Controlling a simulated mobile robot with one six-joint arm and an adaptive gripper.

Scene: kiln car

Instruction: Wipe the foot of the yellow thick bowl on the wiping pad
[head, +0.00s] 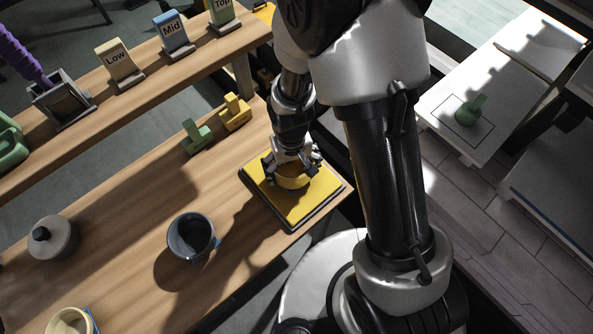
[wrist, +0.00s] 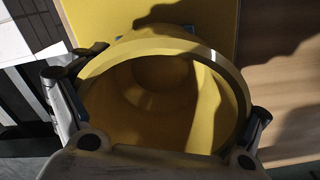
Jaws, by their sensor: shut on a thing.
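The yellow thick bowl (head: 293,180) is in my gripper (head: 291,164), over the yellow wiping pad (head: 310,205) at the table's right end. In the wrist view the bowl (wrist: 165,100) opens toward the camera, with its rim between the two fingers of my gripper (wrist: 160,112). The gripper is shut on the bowl. The wiping pad also shows behind the bowl in the wrist view (wrist: 90,15). The bowl's foot faces the pad and is hidden, so I cannot tell whether it touches.
A blue-grey mug (head: 192,236), a lidded grey jar (head: 53,238) and a cream cup (head: 70,322) stand on the table. Green (head: 197,137) and yellow (head: 235,112) blocks sit behind the pad. A shelf holds Low, Mid and Top signs (head: 172,36). A green item (head: 470,110) stands on a white surface at right.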

